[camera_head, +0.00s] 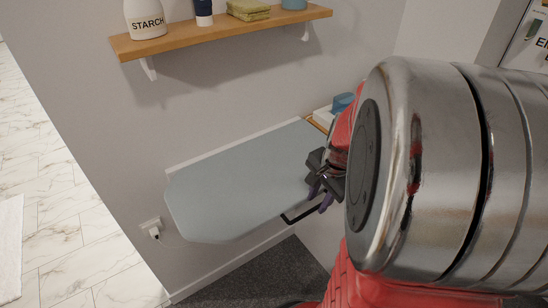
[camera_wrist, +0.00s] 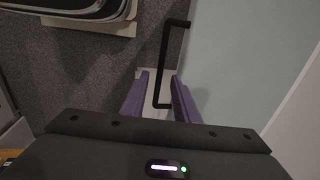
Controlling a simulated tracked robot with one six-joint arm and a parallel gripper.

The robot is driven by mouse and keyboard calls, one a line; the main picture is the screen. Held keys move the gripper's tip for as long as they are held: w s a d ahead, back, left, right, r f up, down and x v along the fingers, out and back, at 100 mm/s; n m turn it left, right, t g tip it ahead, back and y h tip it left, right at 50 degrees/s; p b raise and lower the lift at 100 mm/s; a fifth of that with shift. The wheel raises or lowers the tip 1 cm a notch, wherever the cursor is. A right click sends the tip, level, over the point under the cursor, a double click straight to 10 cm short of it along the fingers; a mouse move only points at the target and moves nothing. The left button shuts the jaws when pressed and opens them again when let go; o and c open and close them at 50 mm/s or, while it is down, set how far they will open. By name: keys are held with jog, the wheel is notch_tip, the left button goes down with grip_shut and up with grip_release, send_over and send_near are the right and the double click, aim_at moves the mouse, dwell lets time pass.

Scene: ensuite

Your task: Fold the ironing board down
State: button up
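The ironing board (camera_head: 240,180) is pale blue-grey and stands out flat from the wall in the head view; its rounded end is at the left. It also fills the right side of the wrist view (camera_wrist: 235,70). A black bar handle (camera_head: 300,215) shows at its front edge, and in the wrist view the bar (camera_wrist: 165,65) runs along that edge. My gripper (camera_head: 324,200) is at the front right of the board. In the wrist view its purple fingers (camera_wrist: 160,92) are open, one on each side of the bar's near end. Whether either finger touches the bar cannot be told.
A wooden shelf (camera_head: 220,32) above the board bears a starch bottle (camera_head: 145,18), a dark cup, folded yellow-green cloths (camera_head: 248,10) and a blue item. A plug and socket (camera_head: 152,228) are on the wall at lower left. Dark carpet (camera_head: 265,275) lies below the board.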

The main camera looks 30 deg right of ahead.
jog(key=shift+w+f, duration=0.25)
jog(key=shift+f, duration=1.05)
grip_shut()
